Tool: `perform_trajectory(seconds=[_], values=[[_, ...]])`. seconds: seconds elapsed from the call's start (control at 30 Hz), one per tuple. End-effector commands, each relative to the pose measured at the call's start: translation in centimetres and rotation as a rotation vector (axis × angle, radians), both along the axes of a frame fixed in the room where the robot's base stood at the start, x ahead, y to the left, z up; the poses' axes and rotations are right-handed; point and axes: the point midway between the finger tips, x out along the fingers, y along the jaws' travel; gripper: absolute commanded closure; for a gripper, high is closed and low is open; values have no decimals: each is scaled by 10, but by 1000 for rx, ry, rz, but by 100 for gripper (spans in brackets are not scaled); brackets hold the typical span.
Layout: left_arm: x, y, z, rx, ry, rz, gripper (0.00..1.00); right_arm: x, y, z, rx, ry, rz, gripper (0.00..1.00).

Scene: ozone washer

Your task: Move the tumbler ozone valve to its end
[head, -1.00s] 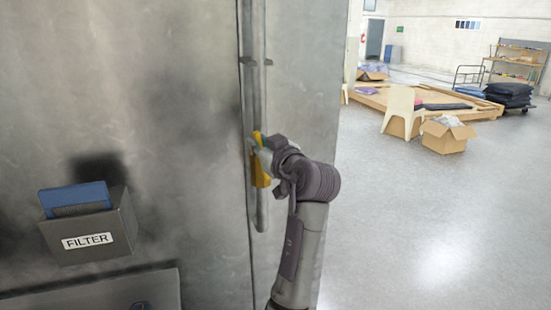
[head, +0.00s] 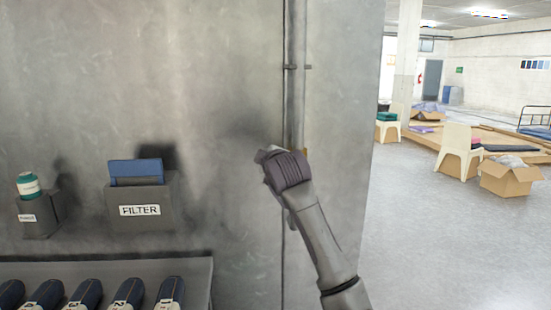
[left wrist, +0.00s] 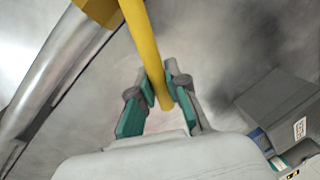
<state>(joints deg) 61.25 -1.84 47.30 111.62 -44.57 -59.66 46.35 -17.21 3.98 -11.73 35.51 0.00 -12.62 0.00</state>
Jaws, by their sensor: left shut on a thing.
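The valve's yellow lever (left wrist: 143,45) runs down from a yellow valve body (left wrist: 100,10) on the grey pipe (left wrist: 45,75) in the left wrist view. My left gripper (left wrist: 158,88) has its teal-padded fingers closed around the lever's lower end. In the head view my left gripper (head: 285,170) is in front of the vertical pipe (head: 297,95), reaching to its left side. It hides nearly all of the valve there; only a speck of yellow shows at its right edge. My right gripper is not in view.
The pipe runs along a grey metal cabinet wall (head: 225,70). Open floor (head: 430,235) lies right, with chairs and cartons beyond.

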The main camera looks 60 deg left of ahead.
Motion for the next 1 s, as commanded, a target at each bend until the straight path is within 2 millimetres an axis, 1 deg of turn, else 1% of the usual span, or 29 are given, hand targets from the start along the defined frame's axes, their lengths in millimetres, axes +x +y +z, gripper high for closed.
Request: perform_trajectory(seconds=[0.03,0.1,0.3,0.5,0.7,1.0], values=[[-1,0,-7,-23,-43,-2,100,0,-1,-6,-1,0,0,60],[-3,2,-12,-50,-96,-1,100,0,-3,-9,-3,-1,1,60],[-7,3,-26,-122,-235,-2,100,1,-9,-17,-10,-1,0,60],[-8,4,-36,-172,-331,-2,100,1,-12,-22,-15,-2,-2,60],[-8,4,-41,-200,-386,-1,100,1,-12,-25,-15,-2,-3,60],[-8,4,-43,-212,-408,0,100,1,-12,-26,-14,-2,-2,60]])
